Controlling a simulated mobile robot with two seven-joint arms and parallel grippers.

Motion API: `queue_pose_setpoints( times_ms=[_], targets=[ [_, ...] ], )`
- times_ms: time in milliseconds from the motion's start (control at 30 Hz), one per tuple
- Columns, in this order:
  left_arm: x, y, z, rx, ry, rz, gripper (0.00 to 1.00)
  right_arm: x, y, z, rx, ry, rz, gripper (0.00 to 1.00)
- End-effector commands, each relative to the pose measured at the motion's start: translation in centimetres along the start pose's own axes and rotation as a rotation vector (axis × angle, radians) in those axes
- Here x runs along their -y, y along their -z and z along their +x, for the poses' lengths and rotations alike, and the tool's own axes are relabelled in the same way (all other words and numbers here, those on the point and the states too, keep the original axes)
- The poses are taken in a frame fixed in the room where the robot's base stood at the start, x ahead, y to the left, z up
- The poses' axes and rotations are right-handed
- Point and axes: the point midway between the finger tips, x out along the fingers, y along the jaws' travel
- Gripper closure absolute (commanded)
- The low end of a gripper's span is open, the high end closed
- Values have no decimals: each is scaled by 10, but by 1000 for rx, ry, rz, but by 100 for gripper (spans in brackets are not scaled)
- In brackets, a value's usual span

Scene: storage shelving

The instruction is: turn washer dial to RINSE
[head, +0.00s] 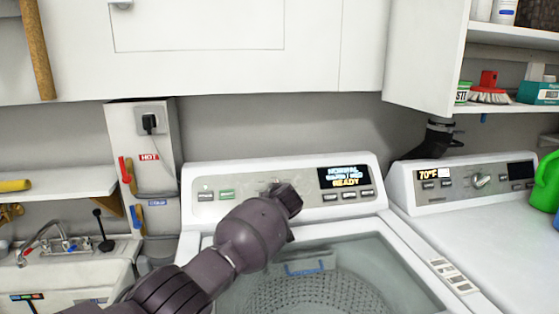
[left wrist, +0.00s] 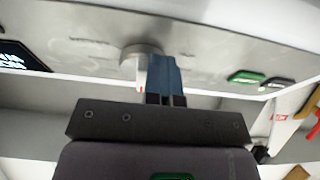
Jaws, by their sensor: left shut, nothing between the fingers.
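The washer (head: 200,187) stands in the middle of the head view with its glass lid down. Its display (head: 345,177) reads NORMAL on top and READY below, with a blurred middle line. The dial is mostly hidden behind my left gripper (head: 285,194) in the head view. In the left wrist view the round silver dial (left wrist: 138,60) shows on the panel. My left gripper (left wrist: 165,78) is shut, its blue-grey fingers close beside the dial and overlapping its edge. I cannot tell whether they touch. My right gripper is out of view.
A green button (head: 227,194) and other buttons flank the dial. A dryer (head: 405,180) stands at the right with a green bottle (head: 546,185) on it. White cabinets (head: 220,75) hang above. A sink (head: 60,257) is at the left.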

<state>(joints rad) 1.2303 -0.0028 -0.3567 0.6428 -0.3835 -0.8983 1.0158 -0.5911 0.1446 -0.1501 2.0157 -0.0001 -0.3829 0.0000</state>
Motion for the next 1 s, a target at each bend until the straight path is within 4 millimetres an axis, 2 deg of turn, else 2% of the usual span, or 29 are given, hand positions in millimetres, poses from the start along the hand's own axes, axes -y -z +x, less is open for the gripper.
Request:
queue_pose_setpoints(
  times_ms=[267, 1000],
  targets=[
    [-8, -1, -2, -4, -7, 0, 100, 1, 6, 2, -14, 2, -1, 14],
    [-24, -4, 0, 0, -3, 0, 100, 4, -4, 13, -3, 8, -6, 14]
  ],
)
